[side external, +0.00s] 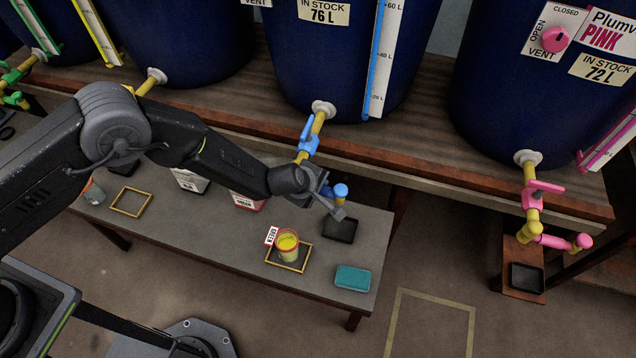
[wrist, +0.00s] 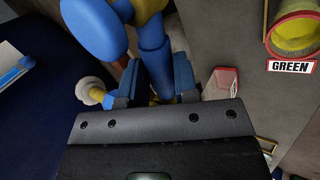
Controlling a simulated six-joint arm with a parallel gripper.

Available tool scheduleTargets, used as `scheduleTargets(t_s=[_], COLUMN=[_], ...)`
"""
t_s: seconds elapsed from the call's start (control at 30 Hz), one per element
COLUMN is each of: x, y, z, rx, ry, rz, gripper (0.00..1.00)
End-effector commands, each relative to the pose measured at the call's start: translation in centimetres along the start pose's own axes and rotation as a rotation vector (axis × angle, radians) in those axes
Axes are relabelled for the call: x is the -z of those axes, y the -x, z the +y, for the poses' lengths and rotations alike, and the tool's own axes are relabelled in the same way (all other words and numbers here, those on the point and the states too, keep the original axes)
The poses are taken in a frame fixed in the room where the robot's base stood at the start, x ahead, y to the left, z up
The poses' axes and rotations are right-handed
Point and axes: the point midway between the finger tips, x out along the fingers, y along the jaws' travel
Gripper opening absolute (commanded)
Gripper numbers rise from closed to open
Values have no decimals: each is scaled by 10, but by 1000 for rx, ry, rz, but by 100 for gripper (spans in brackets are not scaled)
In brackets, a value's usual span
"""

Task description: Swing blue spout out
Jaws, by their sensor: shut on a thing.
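The blue spout shows in the side external view as a blue end piece (side external: 341,190) below the middle vat's valve, its rest hidden behind my gripper (side external: 327,198). The wrist view shows a blue tube (wrist: 153,60) of the spout between the fingers of my gripper (wrist: 156,82), which is shut on it. A yellow elbow joins the tube at the top. The blue valve handle (side external: 308,132) sits above on the yellow outlet pipe of the middle vat (side external: 345,60). A large blue rounded part (wrist: 93,28) fills the wrist view's upper left.
A cup of yellow liquid (side external: 288,245) labelled GREEN stands in a yellow frame on the low bench (side external: 215,240). A black tray (side external: 340,229) and a teal block (side external: 352,278) lie nearby. A pink spout (side external: 565,241) hangs at the right, over another black tray (side external: 526,278).

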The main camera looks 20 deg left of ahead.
Motion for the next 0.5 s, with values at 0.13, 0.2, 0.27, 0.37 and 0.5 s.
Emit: scheduleTargets(t_s=[0.13,0.2,0.27,0.37,0.5], x=[1,1,1,1,1], y=[3,3,4,4,5], z=[2,2,0,-1,-2], rx=[-9,-9,-8,-6,-5], ry=[-40,-57,-67,-80,-86], rz=[-28,-38,-44,-51,-53], gripper=[0,0,0,0,0])
